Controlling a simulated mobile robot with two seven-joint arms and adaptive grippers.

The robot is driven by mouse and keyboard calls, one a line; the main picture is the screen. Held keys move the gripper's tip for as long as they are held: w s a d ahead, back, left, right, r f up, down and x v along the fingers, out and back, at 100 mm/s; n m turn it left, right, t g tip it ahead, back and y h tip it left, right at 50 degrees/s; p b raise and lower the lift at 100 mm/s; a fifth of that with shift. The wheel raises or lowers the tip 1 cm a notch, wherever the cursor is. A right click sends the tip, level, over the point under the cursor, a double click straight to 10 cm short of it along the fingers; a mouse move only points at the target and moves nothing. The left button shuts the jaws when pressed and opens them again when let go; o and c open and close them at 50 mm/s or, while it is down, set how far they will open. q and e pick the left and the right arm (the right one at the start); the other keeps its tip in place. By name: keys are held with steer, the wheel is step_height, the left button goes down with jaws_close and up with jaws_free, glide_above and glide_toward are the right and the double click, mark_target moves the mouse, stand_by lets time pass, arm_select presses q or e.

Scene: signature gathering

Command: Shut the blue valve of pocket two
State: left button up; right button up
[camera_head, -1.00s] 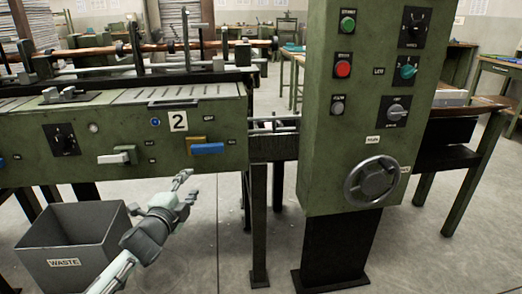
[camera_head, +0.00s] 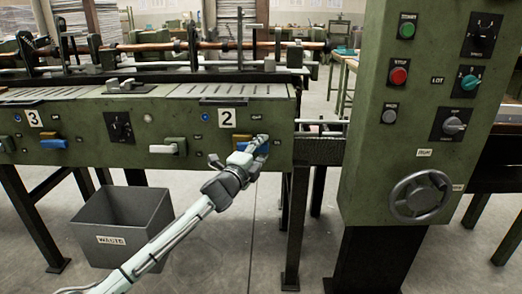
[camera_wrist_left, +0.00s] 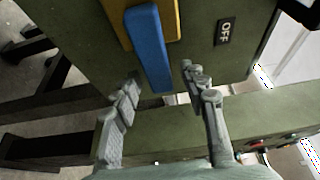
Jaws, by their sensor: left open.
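The blue valve (camera_wrist_left: 149,50) of pocket two is a flat blue lever on a yellow base, on the green machine front. In the head view it sits below the "2" plate (camera_head: 227,118) and is mostly hidden behind my gripper. My left gripper (camera_head: 261,141) is at the valve, its arm reaching up from the lower left. In the left wrist view the gripper (camera_wrist_left: 160,80) is open, with one finger on each side of the lever's near end. I see no clear contact. An "OFF" label (camera_wrist_left: 224,32) is to the right of the lever. My right gripper is out of view.
A white lever (camera_head: 168,148) is to the left on the same panel. Pocket three (camera_head: 34,119) has its own blue lever (camera_head: 48,136). A waste bin (camera_head: 125,225) stands below. A control cabinet with a handwheel (camera_head: 420,197) stands to the right.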

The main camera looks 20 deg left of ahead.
arm_select(q)
steer(key=shift+c, duration=0.8)
jaws_close()
